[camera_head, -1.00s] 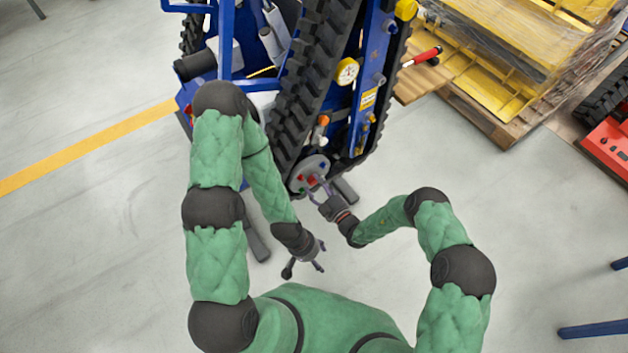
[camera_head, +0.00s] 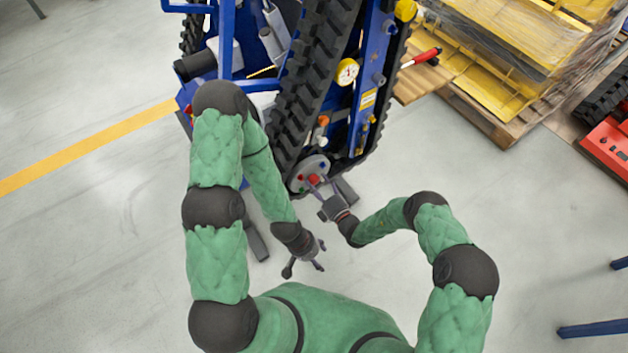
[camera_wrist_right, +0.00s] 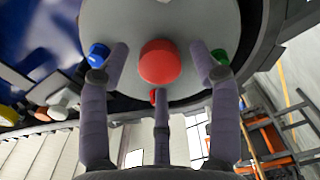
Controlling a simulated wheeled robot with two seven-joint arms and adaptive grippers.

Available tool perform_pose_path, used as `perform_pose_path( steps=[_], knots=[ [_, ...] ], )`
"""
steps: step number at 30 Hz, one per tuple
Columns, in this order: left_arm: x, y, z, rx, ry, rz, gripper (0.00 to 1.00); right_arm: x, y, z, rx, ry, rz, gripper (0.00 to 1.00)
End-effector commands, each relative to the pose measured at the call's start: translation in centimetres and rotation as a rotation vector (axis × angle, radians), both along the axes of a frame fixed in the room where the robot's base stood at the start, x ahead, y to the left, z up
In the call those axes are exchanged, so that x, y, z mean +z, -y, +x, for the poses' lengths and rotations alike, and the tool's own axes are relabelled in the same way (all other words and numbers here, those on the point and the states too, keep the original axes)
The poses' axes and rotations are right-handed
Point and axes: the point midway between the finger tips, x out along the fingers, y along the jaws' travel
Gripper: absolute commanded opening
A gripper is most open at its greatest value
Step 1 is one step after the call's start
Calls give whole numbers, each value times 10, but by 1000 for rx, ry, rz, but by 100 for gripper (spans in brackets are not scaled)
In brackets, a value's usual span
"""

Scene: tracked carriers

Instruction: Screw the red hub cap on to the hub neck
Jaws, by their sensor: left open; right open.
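The red hub cap (camera_wrist_right: 159,62) is a round red piece at the middle of the grey hub disc (camera_wrist_right: 185,15) in the right wrist view. In the head view the cap (camera_head: 314,180) shows on the disc at the lower end of the track. The hub neck is hidden, so I cannot tell how the cap sits on it. My right gripper (camera_wrist_right: 160,72) is open, its three fingers spread around and in front of the cap, with no clear grip. My left gripper (camera_head: 306,267) is open and empty, below the hub, over the floor.
A blue knob (camera_wrist_right: 98,54) and a green knob (camera_wrist_right: 220,56) sit on the disc close to my right fingers. A smaller red piece is partly hidden behind the lower finger. The tracked carrier (camera_head: 310,90) stands ahead.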

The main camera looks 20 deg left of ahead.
Motion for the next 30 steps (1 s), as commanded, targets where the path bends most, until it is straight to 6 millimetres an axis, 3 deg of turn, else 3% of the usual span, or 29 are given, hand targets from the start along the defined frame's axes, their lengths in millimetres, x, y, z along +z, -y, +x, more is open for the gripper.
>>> perform_pose_path(
  steps=[11,30],
  knots=[
    [1,0,0,0,0,0,63,0,0,0,0,186,-145,63],
    [3,0,0,0,0,0,63,0,0,0,0,753,-586,63]
  ],
)
